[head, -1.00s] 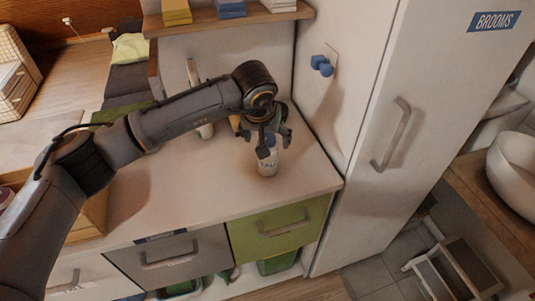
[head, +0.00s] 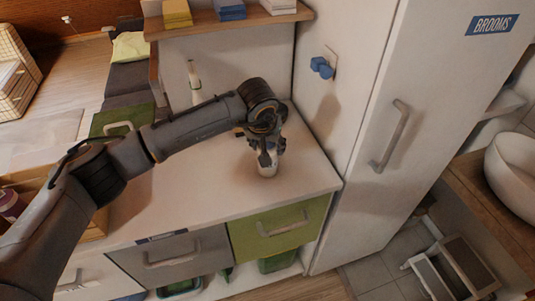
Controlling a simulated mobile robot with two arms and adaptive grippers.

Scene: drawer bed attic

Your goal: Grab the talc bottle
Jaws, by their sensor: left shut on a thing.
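The talc bottle (head: 267,171) is a small white bottle standing upright on the white counter, near its right end. My left gripper (head: 267,153) comes down on it from above and is shut around its upper part. The fingers hide the blue cap and most of the label; only the lower white body shows. The bottle's base appears to be on the counter. My right gripper is not in view.
A white bottle (head: 194,80) stands behind my arm. A wooden shelf (head: 235,22) with boxes hangs above. The tall brooms cabinet (head: 375,130) closes the right side. Green and grey drawers lie below the counter (head: 205,198), whose front right is clear.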

